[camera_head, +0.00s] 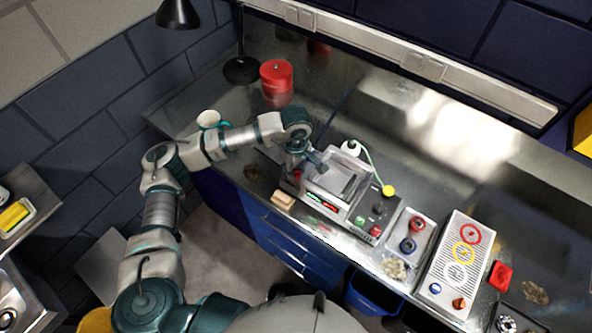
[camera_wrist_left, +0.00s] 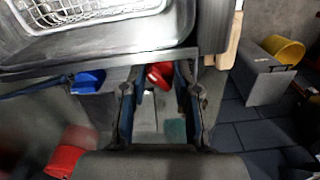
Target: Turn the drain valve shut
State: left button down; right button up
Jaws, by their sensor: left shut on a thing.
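The ultrasonic-cleaner-like machine (camera_head: 340,190) stands on the metal bench, with an open steel basin on top. Its basin with a wire basket fills the top of the left wrist view (camera_wrist_left: 90,38). The drain valve's red handle (camera_wrist_left: 159,74) shows below the basin edge in the left wrist view. My left gripper (camera_head: 300,172) is at the machine's left side, pointing down. In the left wrist view its two fingers (camera_wrist_left: 157,88) stand on either side of the red handle and are shut on it. The valve body is mostly hidden, so I cannot tell its angle. My right gripper is out of view.
A wooden block (camera_head: 283,200) lies at the bench's front edge beside the machine. A parts tray (camera_head: 410,238) and a perforated panel (camera_head: 453,262) are to the right.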

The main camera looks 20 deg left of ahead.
pick_arm(q)
jog(key=n+b, duration=0.2)
jog(key=n, duration=0.3)
jog(key=shift+f+n, duration=0.1)
jog(key=shift+n, duration=0.2)
jog(key=n, duration=0.2)
jog(key=shift+n+b, duration=0.3)
jog(key=shift+b, duration=0.1)
jog(key=shift+n, duration=1.5)
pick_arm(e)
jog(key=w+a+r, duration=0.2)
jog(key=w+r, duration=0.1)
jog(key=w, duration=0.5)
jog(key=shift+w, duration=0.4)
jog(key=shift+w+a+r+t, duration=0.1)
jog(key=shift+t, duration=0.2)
pick_arm(q)
jog(key=shift+w, duration=0.1)
jog(key=c, duration=0.8)
grip_release()
jog(key=shift+c, duration=0.2)
notch_tip(320, 180, up, 12)
jog(key=shift+w, duration=0.1)
